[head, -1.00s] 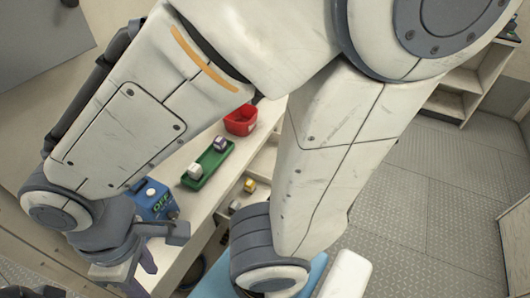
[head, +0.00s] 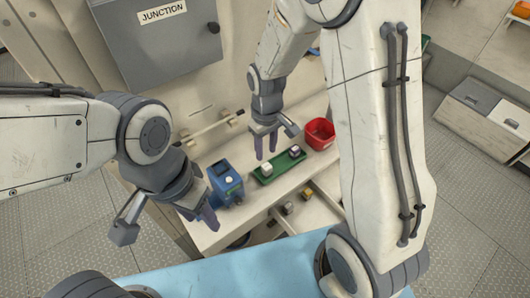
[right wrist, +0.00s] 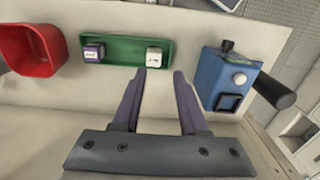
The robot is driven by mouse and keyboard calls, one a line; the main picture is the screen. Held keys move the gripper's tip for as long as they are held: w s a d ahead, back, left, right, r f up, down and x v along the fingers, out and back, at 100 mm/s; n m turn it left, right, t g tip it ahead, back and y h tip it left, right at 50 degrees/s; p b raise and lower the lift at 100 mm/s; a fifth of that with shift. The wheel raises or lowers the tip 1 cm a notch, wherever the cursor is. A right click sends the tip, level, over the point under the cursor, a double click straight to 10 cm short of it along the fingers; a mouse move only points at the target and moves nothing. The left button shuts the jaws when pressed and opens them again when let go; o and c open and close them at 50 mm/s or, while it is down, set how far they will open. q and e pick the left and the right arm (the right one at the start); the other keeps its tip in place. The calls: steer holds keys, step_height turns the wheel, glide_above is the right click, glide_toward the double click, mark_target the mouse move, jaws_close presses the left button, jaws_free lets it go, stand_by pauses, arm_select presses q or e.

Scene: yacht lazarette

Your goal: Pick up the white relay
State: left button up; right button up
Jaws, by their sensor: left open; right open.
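The white relay (head: 267,169) sits at the left end of a green tray (head: 265,180) in the head view. It also shows in the right wrist view (right wrist: 154,57). A purple relay with a pale top (head: 294,151) sits at the tray's other end and in the right wrist view (right wrist: 93,52). My right gripper (head: 266,154) is open and empty, pointing down by the tray. In the right wrist view the white relay is just beyond the gap between its fingertips (right wrist: 158,75), apart from them. My left gripper (head: 166,226) is open and empty, left of the blue box.
A blue box (head: 228,181) with a white knob stands left of the tray. A red bin (head: 319,134) stands right of it. Below the bench top are open compartments with small parts (head: 305,195). A grey junction box (head: 160,45) hangs on the wall behind.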

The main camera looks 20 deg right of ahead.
mark_target(267, 166)
steer(key=f, duration=0.3)
steer(key=w+d+f+p, duration=0.1)
steer(key=f, duration=0.1)
steer(key=shift+f, duration=0.35)
steer(key=shift+a+f+p, duration=0.1)
steer(key=shift+f+p, duration=0.35)
steer(key=shift+f, duration=0.1)
step_height(267, 166, down, 3)
steer(key=shift+f+p, duration=0.1)
steer(key=shift+p, duration=0.6)
steer(key=shift+w+f, duration=0.1)
steer(key=shift+f, duration=0.4)
jaws_close()
